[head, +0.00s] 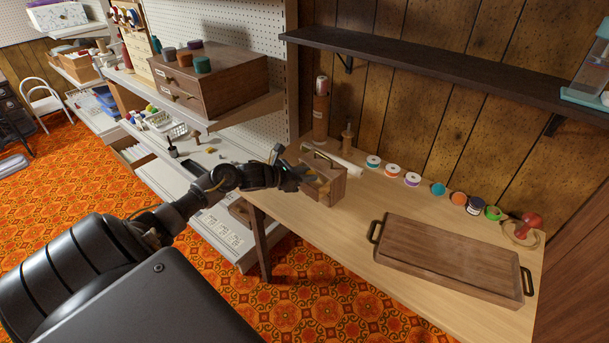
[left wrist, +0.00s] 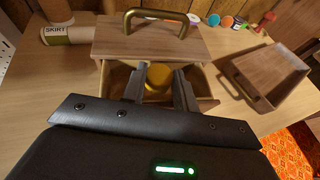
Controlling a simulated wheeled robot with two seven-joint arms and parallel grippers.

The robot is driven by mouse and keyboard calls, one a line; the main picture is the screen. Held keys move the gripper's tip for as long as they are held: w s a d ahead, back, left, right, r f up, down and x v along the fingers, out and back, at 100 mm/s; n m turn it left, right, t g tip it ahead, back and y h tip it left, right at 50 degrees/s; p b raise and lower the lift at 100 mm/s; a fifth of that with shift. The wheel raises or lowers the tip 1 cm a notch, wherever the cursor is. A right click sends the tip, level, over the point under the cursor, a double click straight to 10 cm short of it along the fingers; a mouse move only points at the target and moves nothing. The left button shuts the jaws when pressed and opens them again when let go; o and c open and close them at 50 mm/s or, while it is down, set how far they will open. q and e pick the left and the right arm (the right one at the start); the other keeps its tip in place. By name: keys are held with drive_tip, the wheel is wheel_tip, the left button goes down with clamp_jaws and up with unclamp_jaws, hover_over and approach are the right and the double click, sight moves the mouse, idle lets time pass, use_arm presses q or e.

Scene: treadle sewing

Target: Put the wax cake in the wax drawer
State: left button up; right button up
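The wax cake (left wrist: 158,86) is a yellow round piece between the two fingers of my left gripper (left wrist: 160,80) in the left wrist view. The cake is at the open wax drawer (left wrist: 207,101) of a small wooden box (left wrist: 150,42) with a brass handle. Whether the cake touches the drawer floor is hidden. In the head view my left gripper (head: 302,176) reaches this box (head: 336,183) from the left. My right gripper is not in view.
A wooden tray (head: 450,256) with black handles lies on the table (head: 350,236). Several thread spools (head: 412,179) line the wall, ending near a red-knobbed item (head: 527,223). A dark shelf (head: 440,67) is above.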

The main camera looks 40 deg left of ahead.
use_arm(q)
drive_tip(key=shift+o, duration=1.3)
drive_tip(key=shift+s+d+f+g, duration=0.15)
drive_tip(key=shift+s+d+f, duration=0.05)
drive_tip(key=shift+f, duration=0.35)
drive_tip(key=shift+s+d+f+g, duration=0.15)
drive_tip(key=shift+f, duration=0.35)
drive_tip(key=shift+w+r+p, duration=0.1)
drive_tip(key=shift+r+p, duration=0.45)
drive_tip(key=shift+p, duration=0.25)
drive_tip(key=shift+o, duration=0.2)
drive_tip(key=shift+a, duration=0.15)
drive_tip(key=b+v, duration=0.1)
drive_tip(key=v, duration=1)
drive_tip(key=shift+a+r+b, duration=0.3)
drive_tip(key=shift+a+r, duration=0.05)
